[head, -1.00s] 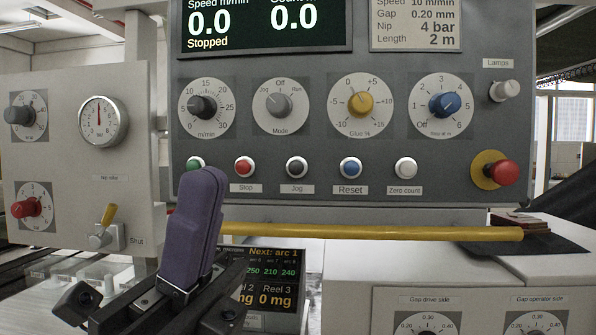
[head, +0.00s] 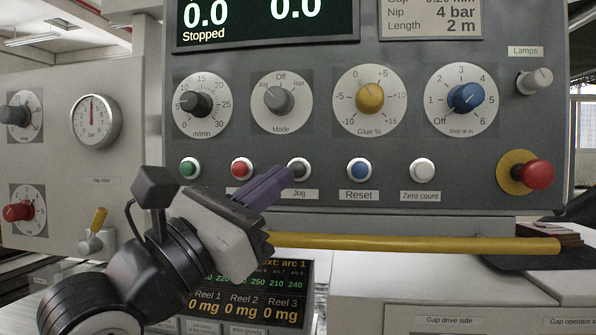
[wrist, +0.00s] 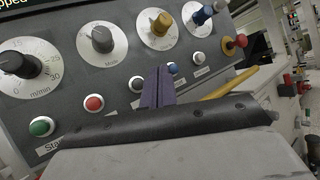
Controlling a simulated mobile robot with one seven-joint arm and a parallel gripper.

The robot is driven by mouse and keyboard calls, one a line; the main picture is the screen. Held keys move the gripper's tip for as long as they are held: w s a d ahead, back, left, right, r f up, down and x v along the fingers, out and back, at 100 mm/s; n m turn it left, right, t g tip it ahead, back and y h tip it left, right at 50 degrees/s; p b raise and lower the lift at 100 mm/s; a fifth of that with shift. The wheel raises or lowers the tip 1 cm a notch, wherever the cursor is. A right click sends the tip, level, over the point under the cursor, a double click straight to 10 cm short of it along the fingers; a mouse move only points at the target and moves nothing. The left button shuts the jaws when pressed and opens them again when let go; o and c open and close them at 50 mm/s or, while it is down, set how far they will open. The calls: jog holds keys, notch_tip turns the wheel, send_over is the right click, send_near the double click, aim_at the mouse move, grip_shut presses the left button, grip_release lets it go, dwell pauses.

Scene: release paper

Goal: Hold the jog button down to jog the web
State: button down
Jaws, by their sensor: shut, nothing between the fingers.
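The jog button (head: 298,168) is a dark button in a pale ring on the grey panel, above its "Jog" label (head: 299,194). It also shows in the wrist view (wrist: 137,84), just left of the fingertips. My gripper (head: 284,174) is shut and empty, its purple fingers pointing at the panel. In the head view the fingertips overlap the button's lower left edge; contact cannot be told. In the wrist view the fingers (wrist: 158,80) lie between the black jog button and the blue reset button (wrist: 173,68). The display (head: 262,22) reads 0.0 and "Stopped".
The mode knob (head: 279,100) appears turned towards Jog. The red stop button (head: 241,168) and blue reset button (head: 358,169) flank the jog button. A yellow bar (head: 410,243) runs below the panel. A red emergency button (head: 538,174) sits at right.

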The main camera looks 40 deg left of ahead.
aim_at(298, 170)
jog(key=w+a+p, duration=0.1)
jog(key=w+a, duration=0.3)
jog(key=w, duration=0.3)
jog(key=shift+w+a+p, duration=0.25)
jog(key=shift+p, duration=0.05)
jog(key=shift+w, duration=0.1)
dwell(2.1)
jog(key=shift+w+a, duration=0.2)
jog(key=shift+w, duration=0.1)
